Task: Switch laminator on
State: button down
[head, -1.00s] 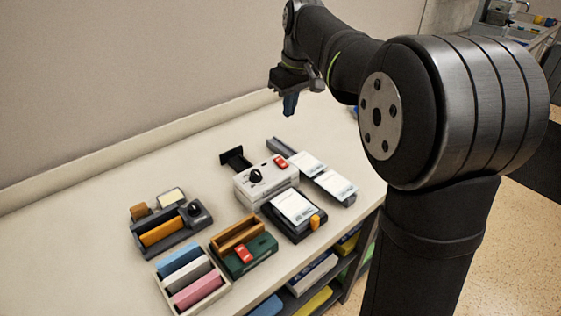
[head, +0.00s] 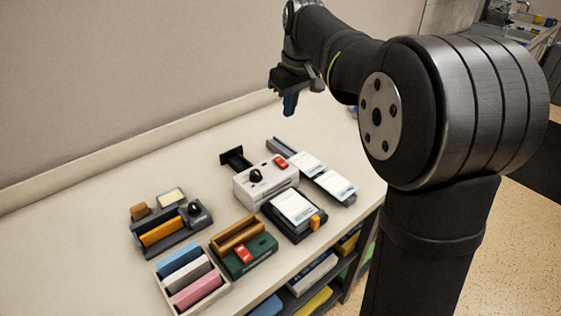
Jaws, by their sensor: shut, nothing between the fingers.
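A white box-shaped machine (head: 262,189) stands on the counter (head: 70,240); it looks like the laminator. Its top carries a black knob (head: 256,176) and a red switch (head: 280,161). The switch's setting is too small to tell. A second red switch (head: 243,253) sits on a dark green machine (head: 262,247) in front of it. My gripper (head: 290,107) hangs above the far part of the counter, behind and above the white machine. It is shut, empty and apart from everything.
A black device with white sheets and an orange knob (head: 315,222) stands right of the white machine. A grey device (head: 172,240) with an orange pad stands at left. A tray (head: 217,296) of coloured blocks is in front. The far left counter is clear.

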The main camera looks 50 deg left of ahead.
dwell(0.4)
jog(key=n+t, duration=0.9)
send_over(276, 161)
jog(key=d, duration=0.2)
notch_tip(276, 161, down, 7)
jog(key=shift+a, duration=0.15)
jog(key=shift+a+f, duration=0.25)
jog(key=shift+f, duration=1.15)
jog(key=shift+a+f, duration=0.25)
jog(key=shift+f, duration=1.2)
jog(key=shift+a+f, duration=0.25)
jog(key=shift+f, duration=1.15)
jog(key=shift+a+f, duration=0.1)
jog(key=shift+f, duration=0.3)
